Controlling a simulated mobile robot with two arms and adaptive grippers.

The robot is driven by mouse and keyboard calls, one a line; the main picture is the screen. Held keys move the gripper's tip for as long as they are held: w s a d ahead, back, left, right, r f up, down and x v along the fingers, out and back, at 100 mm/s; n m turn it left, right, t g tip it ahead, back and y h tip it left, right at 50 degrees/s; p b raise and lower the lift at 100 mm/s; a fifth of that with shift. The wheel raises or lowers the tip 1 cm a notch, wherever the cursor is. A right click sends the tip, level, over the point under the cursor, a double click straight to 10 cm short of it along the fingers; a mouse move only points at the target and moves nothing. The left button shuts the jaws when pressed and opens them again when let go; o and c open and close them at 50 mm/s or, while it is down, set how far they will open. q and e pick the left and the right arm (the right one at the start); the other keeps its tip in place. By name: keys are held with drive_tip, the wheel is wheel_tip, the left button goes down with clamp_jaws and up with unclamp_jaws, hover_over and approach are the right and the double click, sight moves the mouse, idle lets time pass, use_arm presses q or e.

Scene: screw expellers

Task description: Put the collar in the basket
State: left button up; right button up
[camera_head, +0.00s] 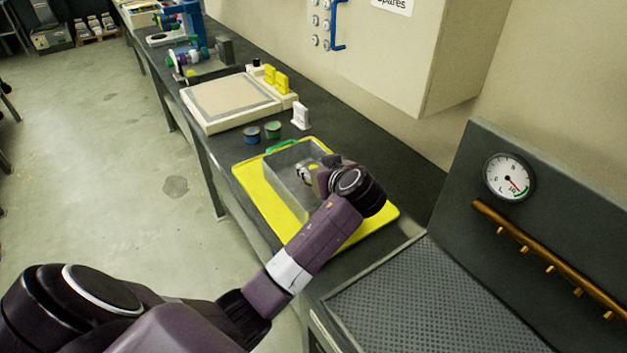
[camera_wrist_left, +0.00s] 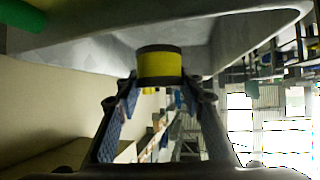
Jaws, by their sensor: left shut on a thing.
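The collar (camera_wrist_left: 160,64) is a short yellow cylinder with dark bands at both ends. In the left wrist view it sits between the fingertips of my left gripper (camera_wrist_left: 161,82), which is shut on it. The basket (camera_head: 285,185) is a grey open box on a yellow mat (camera_head: 251,188), with a green handle (camera_head: 283,146) at its far end. In the head view my left gripper (camera_head: 308,174) is at the basket's right side, over or inside its opening; the wrist hides part of the basket. The basket wall (camera_wrist_left: 85,48) fills the top of the wrist view. My right gripper is not in view.
Two small round tins, one blue (camera_head: 251,134) and one green (camera_head: 272,130), and a white block (camera_head: 300,116) stand beyond the mat. A cream flat device (camera_head: 232,101) lies farther along the bench. A dark panel with a gauge (camera_head: 509,177) rises at right.

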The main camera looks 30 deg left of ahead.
use_arm(q)
wheel_tip(320, 180, down, 5)
drive_tip(key=shift+r, duration=0.15)
idle(0.3)
drive_tip(key=o, duration=1.3)
